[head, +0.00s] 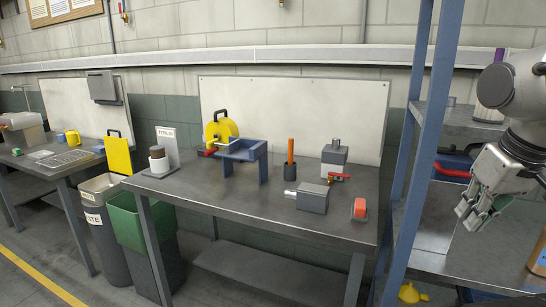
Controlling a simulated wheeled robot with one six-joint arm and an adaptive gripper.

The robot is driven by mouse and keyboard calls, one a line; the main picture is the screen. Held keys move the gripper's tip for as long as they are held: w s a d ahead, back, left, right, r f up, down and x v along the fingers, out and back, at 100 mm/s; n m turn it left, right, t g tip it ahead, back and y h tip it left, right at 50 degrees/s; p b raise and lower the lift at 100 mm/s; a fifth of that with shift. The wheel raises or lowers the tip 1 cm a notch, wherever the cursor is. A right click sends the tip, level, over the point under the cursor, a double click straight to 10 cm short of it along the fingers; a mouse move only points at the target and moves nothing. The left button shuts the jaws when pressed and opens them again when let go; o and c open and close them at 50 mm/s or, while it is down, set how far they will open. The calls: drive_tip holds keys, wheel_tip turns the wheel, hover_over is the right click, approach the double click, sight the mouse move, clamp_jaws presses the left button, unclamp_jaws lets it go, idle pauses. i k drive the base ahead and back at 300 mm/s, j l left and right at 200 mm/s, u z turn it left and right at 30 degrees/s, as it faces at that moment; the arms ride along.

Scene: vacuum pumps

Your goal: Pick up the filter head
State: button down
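No item on the bench is clearly marked as the filter head, and I cannot tell for sure which one it is. My gripper (474,212) is at the far right, in front of the shelf and well apart from these. Its fingers point down and left, with greenish pads. The gap between them is unclear.
The grey workbench (230,203) also bears a blue stand (244,155), a yellow disc-shaped item (220,130), a dark cup (289,172) and a red-topped block (359,209). A blue shelf post (425,150) stands between bench and gripper. Bins (125,225) stand left.

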sight(313, 198)
drive_tip(key=i+l+u, duration=0.15)
drive_tip(key=u, duration=1.15)
drive_tip(key=l+u, duration=0.1)
drive_tip(key=i+l+z, duration=0.1)
drive_tip(key=z, duration=0.2)
drive_tip(key=i+l+z, duration=0.1)
drive_tip(key=z, duration=0.25)
